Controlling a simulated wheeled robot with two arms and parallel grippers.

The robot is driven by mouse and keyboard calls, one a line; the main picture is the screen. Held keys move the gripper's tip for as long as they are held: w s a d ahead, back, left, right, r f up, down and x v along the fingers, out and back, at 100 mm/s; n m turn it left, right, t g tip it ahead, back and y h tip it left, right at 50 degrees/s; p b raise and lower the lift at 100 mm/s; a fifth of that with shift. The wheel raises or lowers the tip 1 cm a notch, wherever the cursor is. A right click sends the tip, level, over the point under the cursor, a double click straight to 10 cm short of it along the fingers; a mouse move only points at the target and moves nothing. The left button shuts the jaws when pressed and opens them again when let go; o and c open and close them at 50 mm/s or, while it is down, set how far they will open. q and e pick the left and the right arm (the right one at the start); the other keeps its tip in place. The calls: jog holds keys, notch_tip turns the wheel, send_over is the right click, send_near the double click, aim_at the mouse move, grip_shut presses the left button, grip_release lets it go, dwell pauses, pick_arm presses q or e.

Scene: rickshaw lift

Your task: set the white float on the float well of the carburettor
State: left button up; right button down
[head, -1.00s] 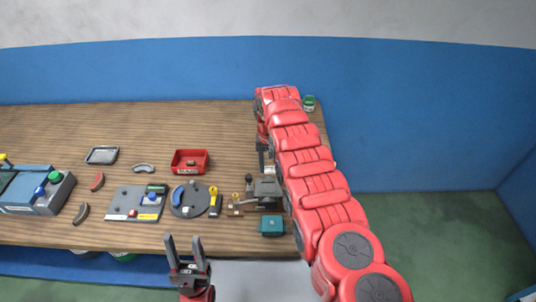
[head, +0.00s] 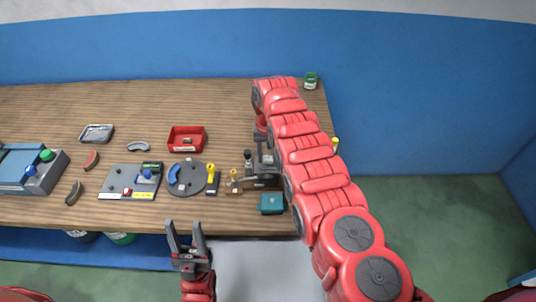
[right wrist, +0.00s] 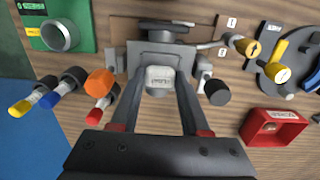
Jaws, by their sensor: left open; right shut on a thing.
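The white float (right wrist: 160,76) is between the fingertips of my right gripper (right wrist: 160,82) in the right wrist view. My right gripper is shut on it. The grey carburettor (right wrist: 188,54) lies right behind the float in that view. I cannot tell whether the float touches the well, which the float and fingers largely hide. In the head view my right gripper (head: 264,150) points down over the carburettor (head: 262,182), and the arm covers part of it. My left gripper (head: 187,242) is open and empty in front of the bench edge.
Handles with coloured tips (right wrist: 45,92) stand beside the carburettor. A red bin (head: 187,139), a round grey plate (head: 187,178), a grey panel (head: 130,181) and a teal box (head: 271,204) are on the bench. The bench's back middle is clear.

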jog(key=shift+s+f+p, duration=0.1)
jog(key=shift+p, duration=0.45)
dwell(1.0)
jog(key=shift+f+b, duration=0.4)
jog(key=shift+b, duration=0.05)
dwell(0.9)
dwell(0.4)
grip_release()
dwell(0.3)
jog(key=shift+r, duration=0.15)
jog(key=shift+r+p, duration=0.75)
jog(key=shift+r, duration=0.05)
jog(key=shift+r+p, duration=0.95)
jog(key=shift+r, duration=1.65)
